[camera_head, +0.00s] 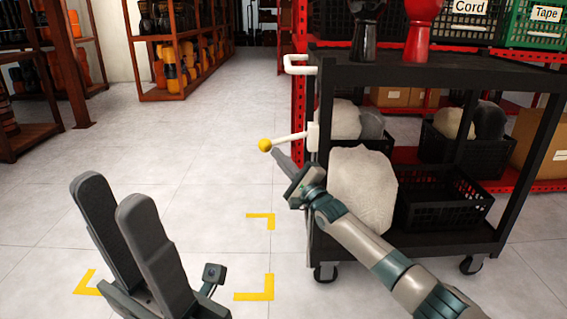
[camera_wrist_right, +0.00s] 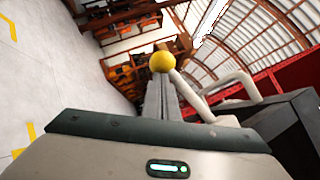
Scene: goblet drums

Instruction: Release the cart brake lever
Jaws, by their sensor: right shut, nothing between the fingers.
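The black cart (camera_head: 470,72) stands at the right in the head view. Its brake lever (camera_head: 290,138) is a white rod from a white mount on the cart's left post, pointing left and slightly down to a yellow ball knob (camera_head: 265,145). My right gripper (camera_head: 277,152) is shut and empty, its tips close beside the knob, just below the rod. In the right wrist view the knob (camera_wrist_right: 162,62) appears just past the shut fingertips (camera_wrist_right: 161,82); I cannot tell whether they touch. My left gripper (camera_head: 112,193) is open and empty at the lower left, away from the cart.
A white handle (camera_head: 290,65) juts from the cart above the lever. Goblet drums (camera_head: 424,28) stand on its top; covered drums and a black crate (camera_head: 440,200) are below. Yellow corner marks (camera_head: 262,217) lie on the floor. The floor left of the cart is clear.

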